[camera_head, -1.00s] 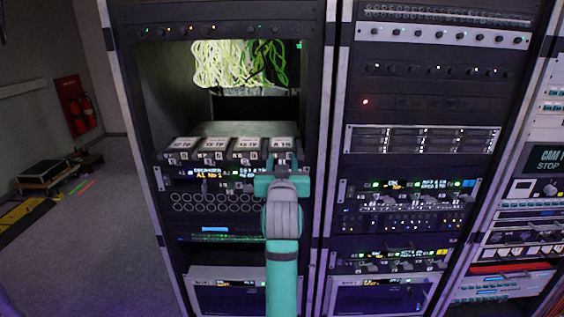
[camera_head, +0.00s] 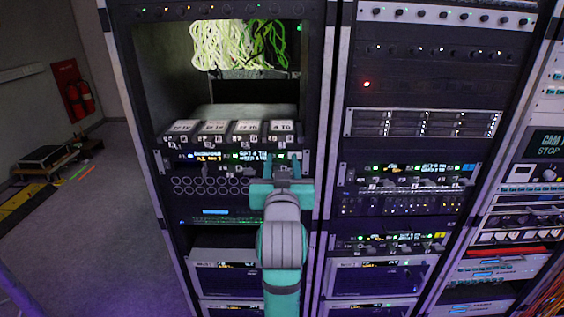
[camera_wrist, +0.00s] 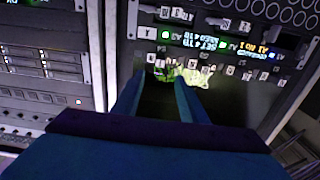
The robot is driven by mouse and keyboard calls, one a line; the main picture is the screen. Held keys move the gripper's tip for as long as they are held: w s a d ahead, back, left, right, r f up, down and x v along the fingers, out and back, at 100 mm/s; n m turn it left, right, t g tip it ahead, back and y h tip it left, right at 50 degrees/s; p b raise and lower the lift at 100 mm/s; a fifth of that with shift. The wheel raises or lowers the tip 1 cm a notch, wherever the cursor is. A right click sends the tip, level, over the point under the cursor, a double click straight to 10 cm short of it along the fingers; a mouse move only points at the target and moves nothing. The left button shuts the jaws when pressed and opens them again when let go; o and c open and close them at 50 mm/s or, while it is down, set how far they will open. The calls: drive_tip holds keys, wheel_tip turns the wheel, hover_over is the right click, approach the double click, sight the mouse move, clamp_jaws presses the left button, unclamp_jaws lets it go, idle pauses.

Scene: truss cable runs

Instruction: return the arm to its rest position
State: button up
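My teal gripper (camera_head: 281,168) is in front of the left rack, at the height of the lit display unit below the row of labelled modules. Its two fingers stand apart with nothing between them. In the wrist view the fingers of my gripper (camera_wrist: 160,98) are also spread and empty, with the rack front beyond them appearing upside down. My arm comes up from the bottom of the head view, bent at the wrist. I cannot tell the exact gap between the fingertips and the panel.
The left rack has an open bay with pale green cables (camera_head: 238,45) above labelled modules (camera_head: 231,131). A lit display unit (camera_head: 225,160) sits below them. A second rack (camera_head: 420,125) stands close on the right. Open floor (camera_head: 95,235) lies left, with a fire extinguisher (camera_head: 86,97) beyond.

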drive_tip(key=s+f, duration=0.6)
drive_tip(key=f, duration=0.5)
drive_tip(key=s+f+g, duration=0.1)
drive_tip(key=s+f, duration=0.4)
drive_tip(key=f, duration=0.6)
drive_tip(key=s+f, duration=0.6)
drive_tip(key=f, duration=0.5)
drive_tip(key=s+f+g, duration=0.1)
drive_tip(key=s+f, duration=0.3)
drive_tip(key=s, duration=0.4)
drive_tip(key=s+f, duration=0.3)
drive_tip(key=s, duration=2.2)
drive_tip(key=shift+s+r+g, duration=0.2)
drive_tip(key=shift+r+g, duration=0.1)
drive_tip(key=shift+r, duration=0.05)
